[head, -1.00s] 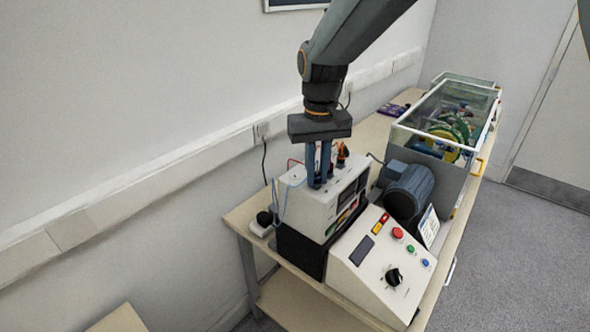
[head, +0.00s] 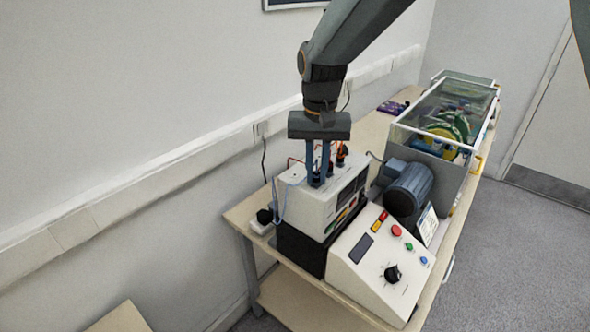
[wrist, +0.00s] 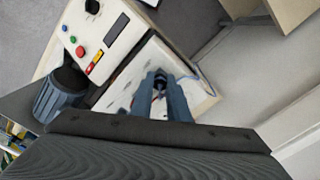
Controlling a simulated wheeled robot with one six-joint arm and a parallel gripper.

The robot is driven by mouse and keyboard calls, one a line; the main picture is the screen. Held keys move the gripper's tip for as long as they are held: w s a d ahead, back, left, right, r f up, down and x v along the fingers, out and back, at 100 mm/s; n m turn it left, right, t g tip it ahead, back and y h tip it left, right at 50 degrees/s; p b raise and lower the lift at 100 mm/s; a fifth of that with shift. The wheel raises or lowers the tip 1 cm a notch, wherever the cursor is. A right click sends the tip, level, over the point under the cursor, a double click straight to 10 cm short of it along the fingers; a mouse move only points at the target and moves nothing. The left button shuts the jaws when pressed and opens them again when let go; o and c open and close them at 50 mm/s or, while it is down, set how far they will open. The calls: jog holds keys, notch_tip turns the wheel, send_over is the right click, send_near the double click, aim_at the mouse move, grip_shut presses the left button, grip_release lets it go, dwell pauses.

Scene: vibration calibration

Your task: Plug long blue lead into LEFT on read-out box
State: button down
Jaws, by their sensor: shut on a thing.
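The read-out box (head: 308,208) is a cream box on a black base on the bench; its top also shows in the wrist view (wrist: 193,84). My gripper (head: 318,182) points down onto the top of the box. Its two fingers are close together, shut on a small dark plug (wrist: 160,80) at the box top. The blue lead (head: 277,203) hangs in a loop down the left side of the box. Orange-and-black plugs (head: 340,156) stand on the box top behind the fingers. The LEFT socket and its label cannot be made out.
A sloped control panel (head: 378,268) with buttons and a knob stands right of the box. A motor (head: 408,187) and a clear-covered rig (head: 445,125) stand behind it. A power adapter (head: 263,221) lies at the bench's left edge, near the wall.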

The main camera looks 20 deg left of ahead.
aim_at(316, 172)
jog(key=shift+m, duration=1)
jog(key=m, duration=0.4)
jog(key=c, duration=1.6)
grip_release()
jog(key=shift+r, duration=0.15)
jog(key=shift+r, duration=2.4)
